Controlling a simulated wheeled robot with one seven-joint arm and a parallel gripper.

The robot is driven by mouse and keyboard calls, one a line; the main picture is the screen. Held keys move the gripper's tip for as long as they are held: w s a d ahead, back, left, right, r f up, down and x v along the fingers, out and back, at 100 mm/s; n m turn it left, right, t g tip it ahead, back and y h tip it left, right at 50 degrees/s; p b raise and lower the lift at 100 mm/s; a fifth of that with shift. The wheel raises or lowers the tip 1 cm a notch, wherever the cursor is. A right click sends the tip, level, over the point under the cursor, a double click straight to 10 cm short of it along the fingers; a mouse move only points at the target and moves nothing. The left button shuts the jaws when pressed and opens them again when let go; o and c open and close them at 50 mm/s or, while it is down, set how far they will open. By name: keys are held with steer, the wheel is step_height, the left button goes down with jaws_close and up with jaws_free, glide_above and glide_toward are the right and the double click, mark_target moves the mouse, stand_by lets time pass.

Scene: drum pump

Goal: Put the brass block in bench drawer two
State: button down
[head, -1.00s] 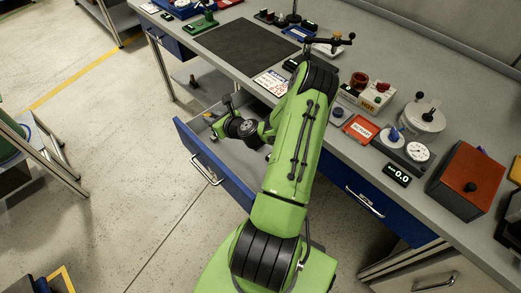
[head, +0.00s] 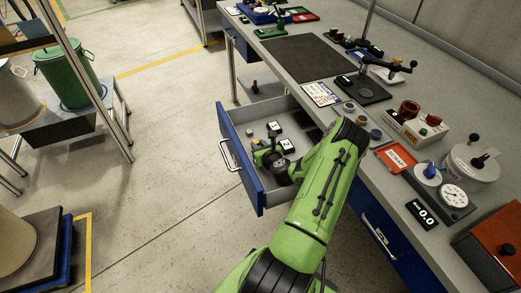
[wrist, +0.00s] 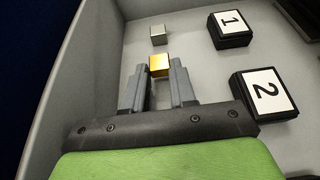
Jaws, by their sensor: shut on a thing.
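The brass block (wrist: 159,66) is a small golden cube between the fingertips of my gripper (wrist: 158,70) in the wrist view. The gripper is shut on it, over the inside of an open blue-fronted bench drawer (head: 239,157). The wrist view shows the drawer's grey wall (wrist: 85,60) on the left. I cannot tell whether the block touches the drawer floor. In the head view my gripper (head: 262,151) is low inside the drawer and the brass block is not clearly visible. No number shows on the drawer front.
A silver cube (wrist: 158,34) lies just beyond the brass block. Black blocks marked 1 (wrist: 231,28) and 2 (wrist: 265,94) lie to the right in the drawer. The bench top (head: 330,119) above holds a dark mat (head: 308,57), gauges and a red tray (head: 396,158).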

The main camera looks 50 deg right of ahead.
steer(key=shift+r, duration=0.1)
steer(key=shift+f, duration=0.65)
steer(key=c, duration=0.9)
jaws_free()
steer(key=shift+r, duration=0.3)
steer(key=v, duration=0.8)
steer(key=p+v, duration=0.1)
steer(key=v, duration=0.3)
steer(key=shift+s+r, duration=0.1)
steer(key=shift+r, duration=0.25)
steer(key=shift+d, duration=0.1)
